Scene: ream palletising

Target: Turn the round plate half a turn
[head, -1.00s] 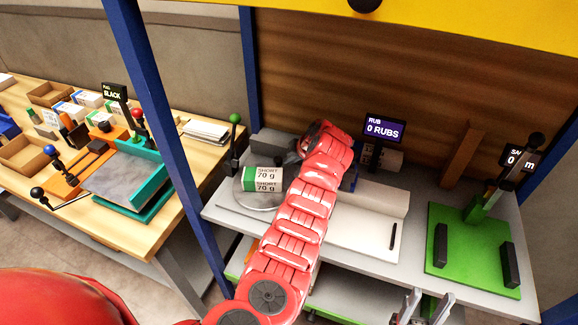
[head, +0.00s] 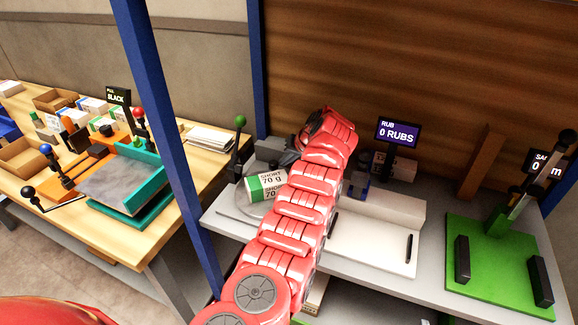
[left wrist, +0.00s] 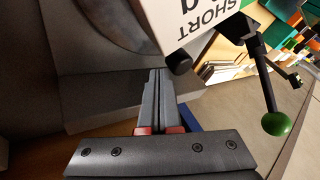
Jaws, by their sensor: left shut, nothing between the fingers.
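The round plate (head: 237,203) is a grey disc on the grey bench, partly hidden by my left arm in the head view. A white pack with a green band, marked SHORT 70 g (head: 266,186), lies on it. In the left wrist view the plate's dark curved edge (left wrist: 95,62) is at the upper left, and the pack (left wrist: 188,20) is at the top. My left gripper (left wrist: 158,75) is shut and empty, close by the plate and pack; I cannot tell if it touches either. My right gripper is out of view.
A lever with a green knob (head: 240,122) stands left of the plate, also near my gripper in the left wrist view (left wrist: 276,123). A RUB screen (head: 397,132) reads 0 RUBS. A white board (head: 375,240) and a green stand (head: 490,262) are to the right.

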